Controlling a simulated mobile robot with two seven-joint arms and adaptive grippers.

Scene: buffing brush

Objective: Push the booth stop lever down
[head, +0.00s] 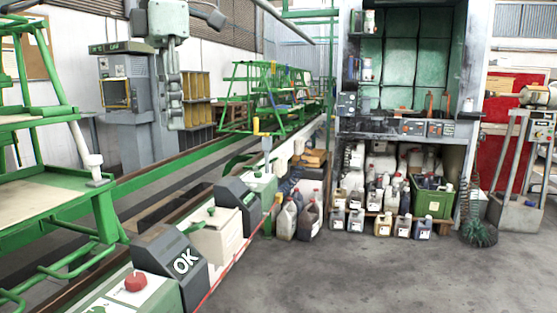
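The booth (398,75) stands at the back right, with a green-lined interior and a dark ledge. Small orange upright handles (430,103) stand on the ledge. Grey control boxes (413,127) line its front edge, and another control box (346,104) is at its left side. I cannot tell at this size which of these is the stop lever, or whether it is up or down. Neither of my grippers can be made out in the head view.
A line of machines with a red knob (136,282) and a black OK cover (172,257) runs along the left. Jugs (310,219) and a green crate (434,197) stand below the booth. A control stand (541,130) is at right. The grey floor (340,275) in front is clear.

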